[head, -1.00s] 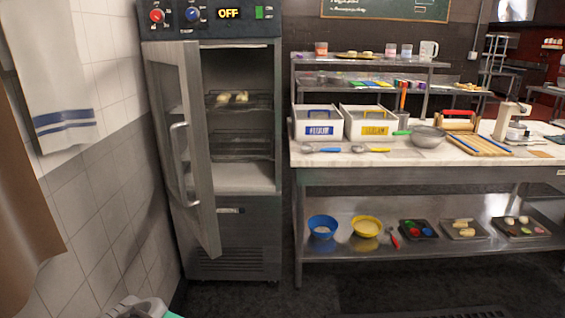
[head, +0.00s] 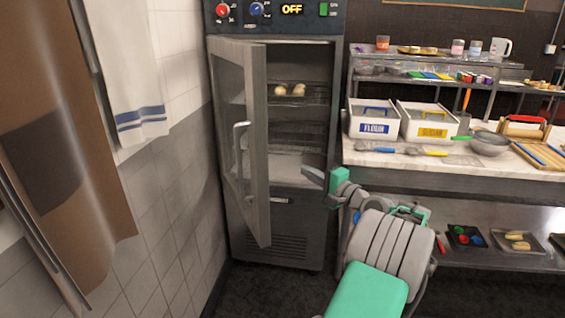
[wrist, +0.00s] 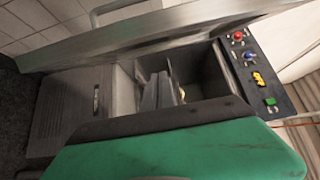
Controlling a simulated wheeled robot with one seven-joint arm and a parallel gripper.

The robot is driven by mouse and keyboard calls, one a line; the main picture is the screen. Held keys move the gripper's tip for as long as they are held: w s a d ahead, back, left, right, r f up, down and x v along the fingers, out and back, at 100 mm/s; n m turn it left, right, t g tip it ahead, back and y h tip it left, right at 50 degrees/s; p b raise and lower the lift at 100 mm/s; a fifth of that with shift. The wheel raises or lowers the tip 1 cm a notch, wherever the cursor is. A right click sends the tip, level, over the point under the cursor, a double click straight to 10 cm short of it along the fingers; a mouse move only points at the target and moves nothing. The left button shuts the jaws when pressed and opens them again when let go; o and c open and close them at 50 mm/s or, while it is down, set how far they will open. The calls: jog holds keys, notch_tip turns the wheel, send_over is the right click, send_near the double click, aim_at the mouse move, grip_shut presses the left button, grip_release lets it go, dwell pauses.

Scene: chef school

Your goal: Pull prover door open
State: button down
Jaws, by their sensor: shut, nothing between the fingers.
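The prover (head: 290,225) is a tall grey steel cabinet with an OFF display on top. Its door (head: 257,150) is hinged at the left and stands partly open, with a pale vertical bar handle (head: 238,160) on its outer face. My gripper (head: 311,175) is shut and empty, in front of the cabinet's right half and right of the door's free edge, apart from the door and its handle.
Buns (head: 290,90) lie on a rack inside the prover. A worktable (head: 400,160) with white bins (head: 375,122) stands close at the right. A tiled wall (head: 180,170) with a hanging towel (head: 130,65) and a brown apron (head: 60,150) is at the left. Dark floor is free before the prover.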

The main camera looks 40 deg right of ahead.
jog(key=w+a+p, duration=0.2)
jog(key=w+a, duration=0.1)
jog(key=w, duration=0.8)
jog(key=shift+a, duration=0.35)
